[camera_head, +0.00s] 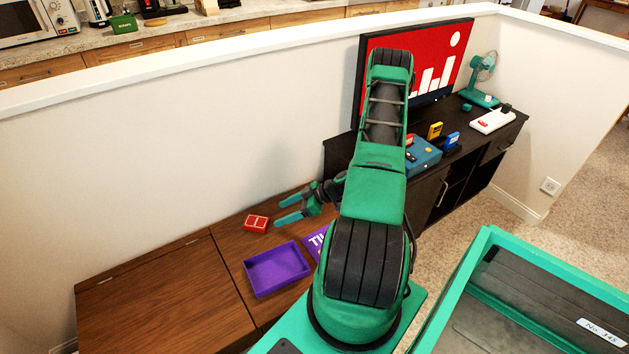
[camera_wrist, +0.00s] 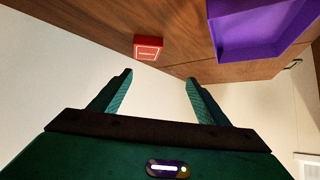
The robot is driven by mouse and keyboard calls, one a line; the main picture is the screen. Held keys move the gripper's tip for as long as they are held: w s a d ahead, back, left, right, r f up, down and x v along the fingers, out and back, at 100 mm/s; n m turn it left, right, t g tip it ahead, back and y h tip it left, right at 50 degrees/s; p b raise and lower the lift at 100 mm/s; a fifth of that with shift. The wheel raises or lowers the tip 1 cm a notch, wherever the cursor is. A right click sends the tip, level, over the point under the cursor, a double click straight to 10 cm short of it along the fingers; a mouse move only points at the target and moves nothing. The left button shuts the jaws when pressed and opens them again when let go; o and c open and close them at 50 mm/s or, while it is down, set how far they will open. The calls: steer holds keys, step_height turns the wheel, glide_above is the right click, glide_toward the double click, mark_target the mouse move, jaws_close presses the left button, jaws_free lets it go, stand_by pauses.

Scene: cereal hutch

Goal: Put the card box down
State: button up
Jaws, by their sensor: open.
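The card box is a small red box with a pale design on top. In the head view the red card box (camera_head: 256,223) lies on the brown wooden hutch top (camera_head: 150,290), near the wall. It also shows in the wrist view (camera_wrist: 148,48), beyond my fingertips. My gripper (camera_head: 278,209) is open, with nothing between its fingers, and points toward the box from its right. In the wrist view the two green fingers of my gripper (camera_wrist: 158,77) are wide apart, and the box appears clear of them.
An open purple tray (camera_head: 277,269) lies on the wood in front of the box; it also shows in the wrist view (camera_wrist: 262,52). A purple item with white letters (camera_head: 317,242) lies beside it, partly hidden by my arm. A black cabinet (camera_head: 437,185) with a screen stands right.

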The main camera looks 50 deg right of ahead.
steer(key=s+a+r+m+g+h, duration=0.1)
steer(key=s+a+r+g+h, duration=0.15)
steer(key=r, duration=0.65)
steer(key=s+a+r+m+g+h, duration=0.1)
steer(key=s+r+m+g, duration=0.2)
steer(key=r, duration=0.6)
steer(key=s+a+r+g+h, duration=0.1)
steer(key=s+r+g, duration=0.25)
steer(key=r, duration=0.55)
steer(key=s+a+r+m+h, duration=0.1)
steer(key=s+a+r+m, duration=0.1)
steer(key=s+r+m, duration=0.2)
steer(key=s+a+r+m+h, duration=0.1)
steer(key=s+a+r+m, duration=0.2)
steer(key=s+r, duration=0.6)
steer(key=shift+s+a+m, duration=0.3)
steer(key=shift+s+m, duration=0.6)
steer(key=shift+s, duration=1.05)
steer(key=shift+h, duration=0.25)
